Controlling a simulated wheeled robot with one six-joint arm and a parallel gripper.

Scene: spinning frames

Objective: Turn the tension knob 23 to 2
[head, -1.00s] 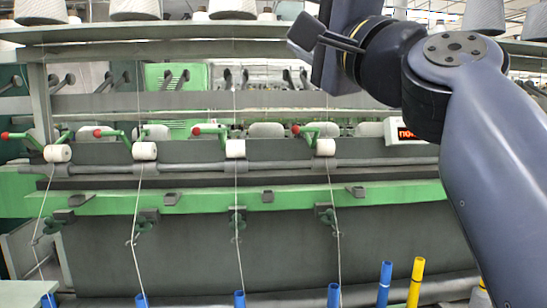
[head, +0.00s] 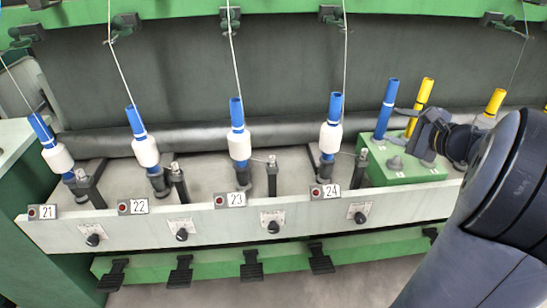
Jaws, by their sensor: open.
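A dark tension knob (head: 273,228) sits on a pale dial plate on the front face of the white rail, just right of the label 23 (head: 230,200). The dial's figures and the knob's pointer are too small to read. My gripper (head: 424,132) is at the right, above the green box and well away from the knob. Its jaws are open, with no thing seen held in them.
Similar knobs sit right of labels 21, 22 (head: 133,206) and 24 (head: 325,191). Blue tubes with white yarn (head: 240,145) stand behind the rail, with taut threads above. A green box (head: 400,168) stands at the right. Black pedals (head: 251,266) are below. Space before the rail is clear.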

